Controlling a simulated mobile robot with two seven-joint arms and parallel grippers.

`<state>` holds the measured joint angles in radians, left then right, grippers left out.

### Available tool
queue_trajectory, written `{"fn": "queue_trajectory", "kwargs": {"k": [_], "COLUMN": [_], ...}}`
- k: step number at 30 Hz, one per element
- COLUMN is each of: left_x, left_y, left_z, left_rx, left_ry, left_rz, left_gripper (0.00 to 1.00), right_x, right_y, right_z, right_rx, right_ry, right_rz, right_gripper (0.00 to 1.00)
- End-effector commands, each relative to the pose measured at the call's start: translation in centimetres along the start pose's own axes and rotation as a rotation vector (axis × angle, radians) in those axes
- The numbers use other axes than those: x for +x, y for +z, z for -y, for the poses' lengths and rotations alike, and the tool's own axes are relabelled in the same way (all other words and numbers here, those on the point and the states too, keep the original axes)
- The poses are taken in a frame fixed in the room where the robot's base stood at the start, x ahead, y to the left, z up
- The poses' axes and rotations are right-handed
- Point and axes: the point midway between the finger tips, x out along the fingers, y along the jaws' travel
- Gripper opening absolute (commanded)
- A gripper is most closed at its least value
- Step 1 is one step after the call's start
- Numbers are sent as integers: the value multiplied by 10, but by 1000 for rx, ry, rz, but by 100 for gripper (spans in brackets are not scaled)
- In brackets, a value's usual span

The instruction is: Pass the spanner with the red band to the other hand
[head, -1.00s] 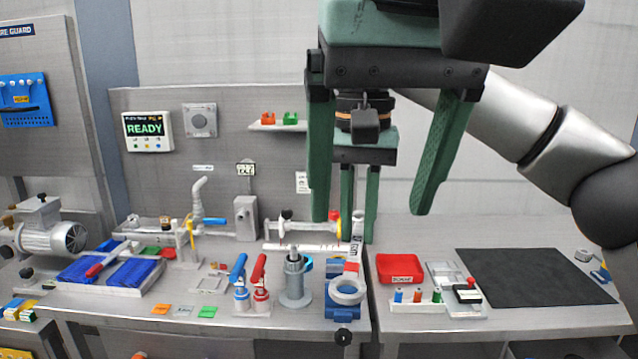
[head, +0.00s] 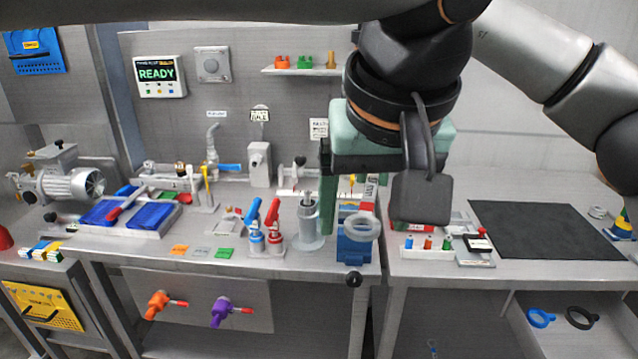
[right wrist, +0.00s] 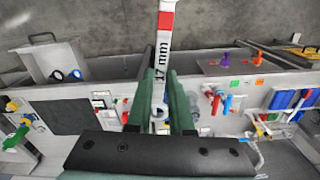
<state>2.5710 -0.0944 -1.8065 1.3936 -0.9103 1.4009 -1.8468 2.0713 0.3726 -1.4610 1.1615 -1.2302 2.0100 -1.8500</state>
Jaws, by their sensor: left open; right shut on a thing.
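The spanner with the red band (head: 368,207) hangs below the grippers in the head view, its ring end down in front of a blue bench fixture. In the right wrist view the same spanner (right wrist: 165,45) shows "17 mm" and the red band, and it runs out of the top edge. My right gripper (right wrist: 162,98) is shut on its plain end. My left gripper (head: 374,220) is open.
Red and blue toggle clamps (head: 264,228) and a grey cylinder (head: 309,225) stand close left of the spanner. A black mat (head: 545,230) lies clear at right. An open drawer (head: 520,322) with blue and black rings is below it.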

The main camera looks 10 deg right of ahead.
Motion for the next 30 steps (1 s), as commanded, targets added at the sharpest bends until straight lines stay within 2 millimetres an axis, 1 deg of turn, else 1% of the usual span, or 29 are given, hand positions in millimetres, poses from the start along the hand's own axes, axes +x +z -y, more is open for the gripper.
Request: {"fn": "queue_trajectory", "kwargs": {"k": [6, 27, 30], "left_x": [0, 0, -1], "left_y": [0, 0, 0], "left_z": [0, -1, -1], "left_rx": [1, 1, 1], "left_ry": [0, 2, 3], "left_rz": [0, -1, -1], "left_gripper": [79, 0, 0], "right_x": [0, 0, 0], "right_y": [0, 0, 0], "right_z": [0, 0, 1], "right_rx": [0, 0, -1], "right_ry": [-1, -2, -2], "right_rz": [0, 0, 0], "right_gripper": [0, 0, 0]}}
